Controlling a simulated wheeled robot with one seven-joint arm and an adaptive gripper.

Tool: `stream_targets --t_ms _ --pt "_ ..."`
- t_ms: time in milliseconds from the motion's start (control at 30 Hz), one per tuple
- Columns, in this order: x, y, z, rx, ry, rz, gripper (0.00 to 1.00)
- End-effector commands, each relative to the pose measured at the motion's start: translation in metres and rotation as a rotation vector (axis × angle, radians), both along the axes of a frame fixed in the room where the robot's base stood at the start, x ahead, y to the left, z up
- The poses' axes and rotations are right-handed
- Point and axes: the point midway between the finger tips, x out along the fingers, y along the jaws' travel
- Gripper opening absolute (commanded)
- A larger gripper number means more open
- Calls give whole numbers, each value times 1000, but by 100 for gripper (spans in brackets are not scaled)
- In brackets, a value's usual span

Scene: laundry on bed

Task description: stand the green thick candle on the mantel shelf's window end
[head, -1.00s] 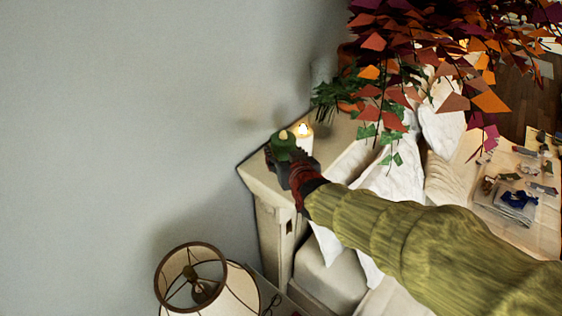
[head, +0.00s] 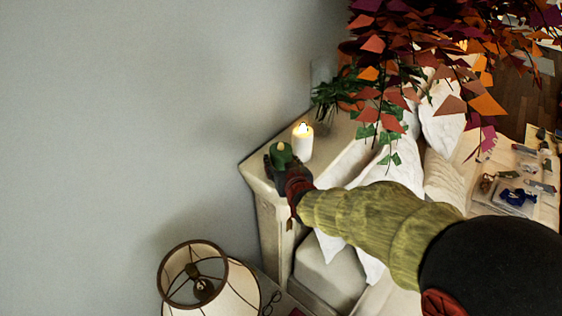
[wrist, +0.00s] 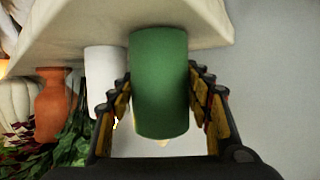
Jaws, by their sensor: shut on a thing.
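The green thick candle (head: 281,154) is upright at the near left end of the cream mantel shelf (head: 332,136). My gripper (head: 279,163) is closed around its sides. In the wrist view, which shows the scene upside down, the green candle (wrist: 160,90) stands between the two fingers, and its base overlaps the shelf (wrist: 75,35). I cannot tell whether the base touches the shelf or hangs slightly above it. A lit white candle (head: 302,142) stands on the shelf just beyond the green one, with a small gap between them.
A potted plant (head: 328,98) stands farther along the shelf; its terracotta pot shows in the wrist view (wrist: 52,103). Autumn-coloured leaves (head: 440,60) hang over the bed. A lampshade (head: 190,270) is below the shelf end. The grey wall (head: 120,120) borders the shelf.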

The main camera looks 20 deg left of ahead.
Motion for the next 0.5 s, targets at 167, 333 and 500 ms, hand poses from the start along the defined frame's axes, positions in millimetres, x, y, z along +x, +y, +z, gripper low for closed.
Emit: stream_targets --t_ms 167,333,500 --pt "0 0 -2 -1 1 0 54" --pt "0 0 -2 -1 1 0 64" --pt "0 0 -2 -1 1 0 68"
